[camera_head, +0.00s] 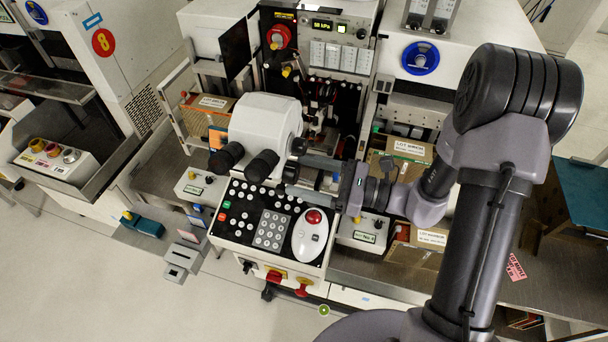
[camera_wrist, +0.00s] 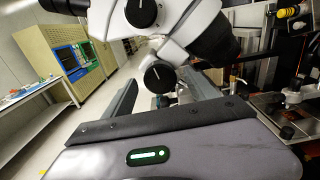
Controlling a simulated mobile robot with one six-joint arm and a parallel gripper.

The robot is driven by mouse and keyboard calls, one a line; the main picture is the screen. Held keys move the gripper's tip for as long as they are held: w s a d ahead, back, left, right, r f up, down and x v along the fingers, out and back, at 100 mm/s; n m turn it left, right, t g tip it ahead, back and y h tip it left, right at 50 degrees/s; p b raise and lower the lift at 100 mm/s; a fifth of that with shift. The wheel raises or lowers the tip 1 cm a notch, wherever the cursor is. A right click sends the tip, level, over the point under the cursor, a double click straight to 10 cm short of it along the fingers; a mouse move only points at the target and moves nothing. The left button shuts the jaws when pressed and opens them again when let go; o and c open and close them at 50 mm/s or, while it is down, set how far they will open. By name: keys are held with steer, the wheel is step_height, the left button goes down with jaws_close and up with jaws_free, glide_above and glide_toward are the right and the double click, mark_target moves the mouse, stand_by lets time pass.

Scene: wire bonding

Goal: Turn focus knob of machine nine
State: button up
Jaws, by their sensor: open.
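A white microscope (camera_head: 262,125) with black eyepieces stands on the machine in front of me. In the wrist view, two black round knobs with white marks show on its side, an upper knob (camera_wrist: 141,12) and a lower knob (camera_wrist: 160,76). I cannot tell from any label which is the focus knob. My gripper (camera_head: 300,174) is open, with its fingers pointing left toward the microscope's side. In the wrist view my gripper (camera_wrist: 164,84) has the lower knob ahead in the gap between its fingers. I cannot tell whether a finger touches it.
A control panel (camera_head: 240,218) with buttons lies below the microscope, and a white mouse-like device with a red button (camera_head: 310,233) sits at its right. Lot boxes (camera_head: 408,150) stand to the right, near my arm. A neighbouring machine marked 8 (camera_head: 103,42) is at the left.

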steer(key=shift+a, duration=0.2)
steer(key=c, duration=1.4)
steer(key=m+p, duration=0.2)
steer(key=shift+r+m, duration=0.25)
steer(key=shift+m, duration=0.05)
steer(key=shift+w+f+m+p, duration=0.1)
steer(key=shift+f+m+p, duration=0.1)
steer(key=shift+m+p, duration=0.4)
steer(key=o, duration=1.4)
